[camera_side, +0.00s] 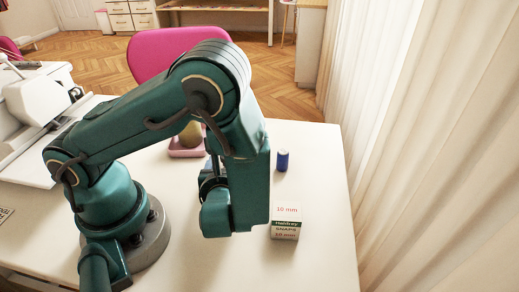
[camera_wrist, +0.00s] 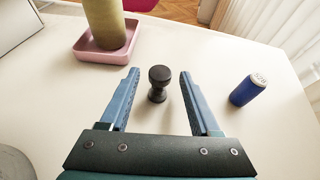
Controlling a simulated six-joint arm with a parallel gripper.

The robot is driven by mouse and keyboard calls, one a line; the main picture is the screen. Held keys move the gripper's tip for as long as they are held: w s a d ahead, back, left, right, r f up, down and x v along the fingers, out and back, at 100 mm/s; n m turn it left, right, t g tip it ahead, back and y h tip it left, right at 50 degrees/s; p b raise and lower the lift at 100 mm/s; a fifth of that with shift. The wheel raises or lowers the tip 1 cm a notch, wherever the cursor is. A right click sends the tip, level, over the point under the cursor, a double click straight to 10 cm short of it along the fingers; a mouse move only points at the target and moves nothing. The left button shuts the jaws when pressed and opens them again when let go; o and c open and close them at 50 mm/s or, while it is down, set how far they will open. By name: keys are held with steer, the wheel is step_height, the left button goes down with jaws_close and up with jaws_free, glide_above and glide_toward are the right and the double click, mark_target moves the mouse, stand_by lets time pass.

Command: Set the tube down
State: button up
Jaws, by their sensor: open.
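An olive-green upright cylinder (camera_wrist: 104,22), which looks like the tube, stands in a pink square tray (camera_wrist: 88,55) at the upper left of the wrist view. In the side view the cylinder (camera_side: 190,134) and tray (camera_side: 181,151) are partly hidden behind my arm. My gripper (camera_wrist: 159,74) is open, its two blue fingers apart with nothing pinched. The cylinder is beyond the left finger and apart from it. A small black knob-shaped piece (camera_wrist: 158,84) stands on the table between the fingers, touching neither as far as I can see; my arm hides it in the side view.
A blue spool with a pale labelled end (camera_wrist: 247,90) stands right of my fingers, also in the side view (camera_side: 282,160). A white snaps box (camera_side: 285,222) stands nearer the front. A white sewing machine (camera_side: 38,95) is at left. The table (camera_side: 315,190) is clear along its right edge.

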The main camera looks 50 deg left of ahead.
steer(key=v, duration=0.7)
steer(key=shift+d+r, duration=0.1)
steer(key=s+n+g, duration=0.1)
steer(key=n, duration=0.1)
steer(key=s+a+r+n+g+h, duration=0.1)
steer(key=n+g, duration=0.1)
steer(key=s+r+n+g, duration=0.1)
steer(key=n, duration=0.1)
steer(key=shift+a+n+g+h, duration=0.4)
step_height(320, 180, up, 8)
steer(key=d+n+t+h, duration=0.2)
steer(key=n+h, duration=0.7)
steer(key=n, duration=0.7)
steer(key=shift+s+d, duration=0.45)
steer(key=shift+d, duration=0.05)
steer(key=shift+o, duration=0.5)
steer(key=shift+w+d+r+n+t+h, duration=0.1)
steer(key=shift+w+r+n+t+h, duration=0.1)
steer(key=shift+r+n+t, duration=0.15)
steer(key=shift+w+r+n+t+h, duration=0.1)
steer(key=shift+r+n+t+h, duration=0.15)
steer(key=shift+r+n, duration=0.15)
